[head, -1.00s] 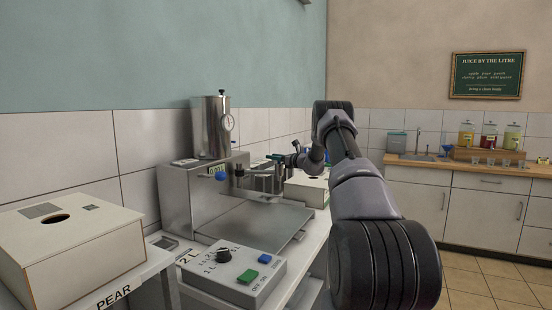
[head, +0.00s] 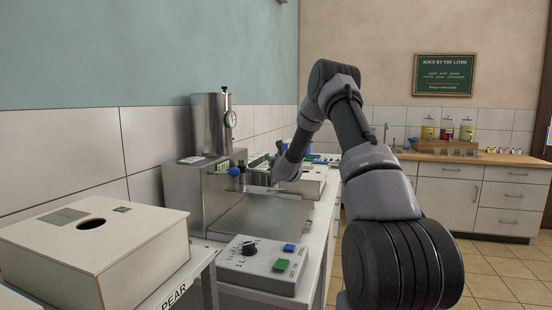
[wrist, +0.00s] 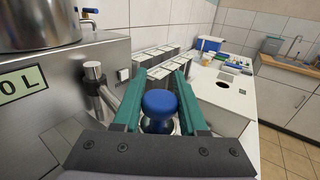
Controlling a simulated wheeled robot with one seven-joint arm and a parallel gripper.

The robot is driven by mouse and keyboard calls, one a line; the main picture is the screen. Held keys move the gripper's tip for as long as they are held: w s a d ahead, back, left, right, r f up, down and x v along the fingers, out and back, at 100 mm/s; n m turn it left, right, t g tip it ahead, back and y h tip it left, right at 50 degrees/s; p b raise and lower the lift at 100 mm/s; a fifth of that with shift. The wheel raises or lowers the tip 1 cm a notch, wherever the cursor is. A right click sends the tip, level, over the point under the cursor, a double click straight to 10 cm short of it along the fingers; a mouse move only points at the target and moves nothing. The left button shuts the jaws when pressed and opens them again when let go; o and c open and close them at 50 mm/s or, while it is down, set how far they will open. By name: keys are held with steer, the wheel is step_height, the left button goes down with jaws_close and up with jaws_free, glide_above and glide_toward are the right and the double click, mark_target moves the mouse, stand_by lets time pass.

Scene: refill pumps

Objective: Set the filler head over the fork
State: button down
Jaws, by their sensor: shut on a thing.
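In the wrist view my gripper (wrist: 158,79) has its two teal fingers shut on either side of a round blue knob (wrist: 159,102), which I take for the top of the filler head. Its dark lower body shows below the knob, partly hidden by the gripper. I cannot tell for sure which part is the fork; no prongs show clearly. In the head view the machine (head: 183,190) stands left of my arm, and the fingers are too small to make out.
A control box (head: 265,262) with a dial and buttons stands in front of the machine. A pale box with a hole (head: 90,240) is at the left, and another (wrist: 228,90) lies beyond the machine. Metal cartons (wrist: 160,62) stand behind the gripper's fingers.

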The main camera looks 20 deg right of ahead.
steer(key=shift+s+a+m+h, duration=0.2)
steer(key=shift+s+m+h, duration=0.1)
steer(key=shift+h, duration=0.2)
steer(key=shift+c, duration=2.3)
jaws_free()
steer(key=s+a, duration=0.1)
steer(key=s, duration=0.9)
steer(key=shift+s, duration=0.35)
steer(key=shift+a, duration=0.2)
